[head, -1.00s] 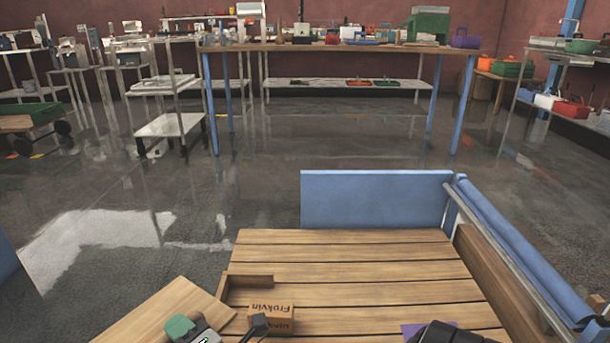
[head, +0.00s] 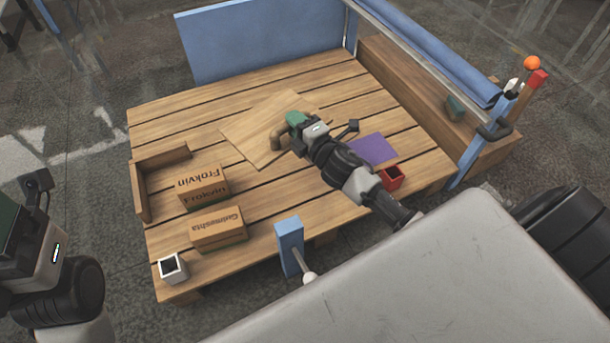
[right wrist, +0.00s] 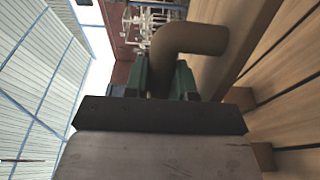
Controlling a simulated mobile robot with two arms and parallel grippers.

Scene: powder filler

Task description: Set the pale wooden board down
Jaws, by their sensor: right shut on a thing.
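The pale wooden board (head: 250,120) lies flat on or just above the middle of the slatted wooden deck (head: 185,115). I cannot tell whether it touches the slats. My right gripper (head: 284,138) is shut on the board's brown bent handle (head: 277,140), which also shows between the green fingers in the right wrist view (right wrist: 195,40). The gripper and arm cover the board's right side. My left gripper (head: 30,200) is at the left edge, off the deck and partly cut off, and its fingers do not show clearly.
Two labelled boxes (head: 203,190) (head: 218,230), a white cup (head: 172,268) and a wooden corner frame (head: 142,190) stand at the deck's left. A purple sheet (head: 372,150) and red cup (head: 393,178) are right of my gripper. A blue panel (head: 260,42) borders the back.

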